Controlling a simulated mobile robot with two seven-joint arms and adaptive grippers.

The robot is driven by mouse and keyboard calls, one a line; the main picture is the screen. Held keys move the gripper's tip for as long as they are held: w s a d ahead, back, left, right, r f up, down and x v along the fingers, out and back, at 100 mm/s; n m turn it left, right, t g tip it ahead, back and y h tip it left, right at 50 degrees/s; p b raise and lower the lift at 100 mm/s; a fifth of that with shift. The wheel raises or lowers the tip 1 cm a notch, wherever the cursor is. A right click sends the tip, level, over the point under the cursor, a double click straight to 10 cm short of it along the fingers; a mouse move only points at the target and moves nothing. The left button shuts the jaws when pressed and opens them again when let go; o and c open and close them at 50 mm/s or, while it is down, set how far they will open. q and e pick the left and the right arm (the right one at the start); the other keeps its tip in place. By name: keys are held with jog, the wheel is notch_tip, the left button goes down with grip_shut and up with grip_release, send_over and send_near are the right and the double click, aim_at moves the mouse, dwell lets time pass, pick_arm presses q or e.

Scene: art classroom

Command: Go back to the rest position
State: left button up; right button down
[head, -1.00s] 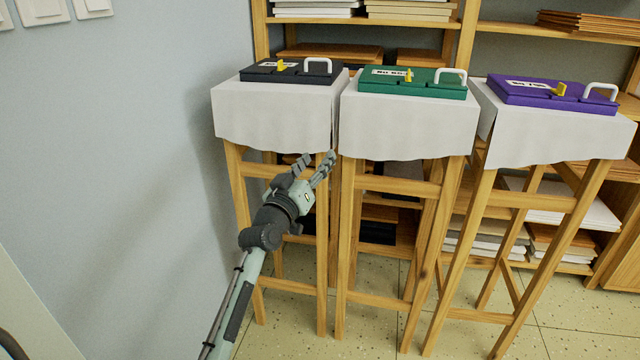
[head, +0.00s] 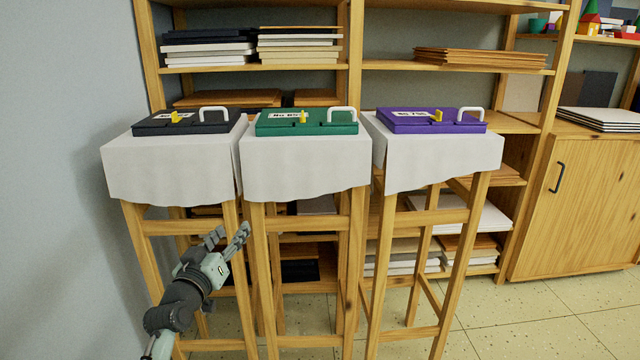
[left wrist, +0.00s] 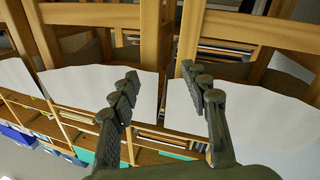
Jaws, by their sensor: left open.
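My left gripper (head: 228,238) is low in the head view, in front of the legs of the left stool, below its white cloth. Its fingers are spread and nothing is between them. In the left wrist view the open fingers (left wrist: 160,85) show against cloths and wooden stool legs. My right gripper is not in view. Three flat cases lie on cloth-covered stools: a black case (head: 200,126), a green case (head: 335,127) and a purple case (head: 455,127). Each has a white handle, a yellow latch and a label.
The stools' white cloths (head: 305,172) hang over their edges. Wooden shelves (head: 350,60) with stacked boards stand behind, and a wooden cabinet (head: 590,200) stands at the right. A grey wall (head: 60,180) is close on the left. Tiled floor (head: 530,320) is open at the lower right.

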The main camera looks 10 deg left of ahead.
pick_arm(q)
jog(key=s+d+f+m+g, duration=0.1)
jog(key=s+d+f+g, duration=0.1)
jog(key=s+f, duration=0.35)
jog(key=s+d+f+m+g+h, duration=0.1)
jog(key=s+f+g, duration=0.2)
jog(key=f, duration=0.6)
jog(key=s+d+f+m+g, duration=0.1)
jog(key=s+d+f+g, duration=0.1)
jog(key=s+f, duration=0.35)
jog(key=s+f+m+g+y, duration=0.1)
jog(key=s+f+g, duration=0.3)
jog(key=s+f, duration=0.4)
jog(key=s+f+m+g+y, duration=0.1)
jog(key=s+f+g, duration=0.3)
jog(key=s+f, duration=0.4)
jog(key=s, duration=0.5)
jog(key=shift+s+a, duration=0.15)
jog(key=shift+a, duration=0.2)
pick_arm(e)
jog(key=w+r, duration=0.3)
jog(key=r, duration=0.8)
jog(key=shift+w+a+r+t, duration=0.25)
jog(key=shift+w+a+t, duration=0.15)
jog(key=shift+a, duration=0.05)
